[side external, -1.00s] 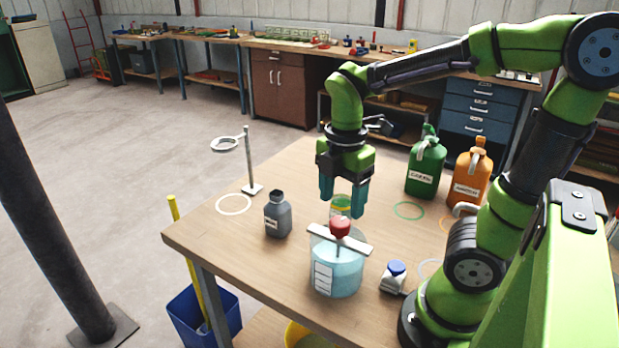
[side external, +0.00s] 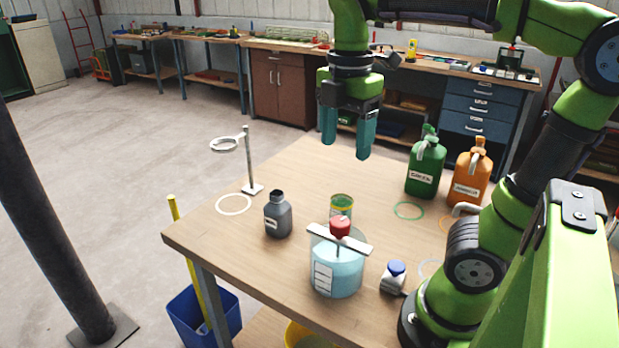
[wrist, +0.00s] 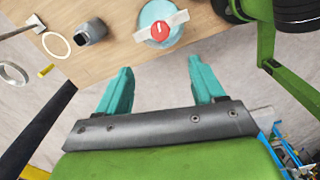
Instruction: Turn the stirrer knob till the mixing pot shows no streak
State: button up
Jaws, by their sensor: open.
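The mixing pot (side external: 338,272) is a clear beaker of light blue liquid on the table, with a white label on its side. I see no clear streak in its liquid. A pale bar lies across its rim, and the red stirrer knob (side external: 340,227) sits on the bar. In the wrist view the knob (wrist: 160,31) shows from above with a white mark on it. My gripper (side external: 346,150) is open and empty, with teal fingers, well above the pot and apart from the knob.
A grey bottle (side external: 278,215) stands left of the pot, and a yellow-green tin (side external: 342,206) behind it. A small blue-capped bottle (side external: 394,278) is at its right. Green (side external: 425,170) and orange (side external: 470,178) jugs stand at the back right. A ring stand (side external: 249,165) is at the left.

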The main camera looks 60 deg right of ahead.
aim_at(340, 221)
dwell(0.3)
notch_tip(340, 221, down, 17)
jog(key=shift+r, duration=0.1)
dwell(0.5)
jog(key=shift+c, duration=0.5)
jog(key=c, duration=1)
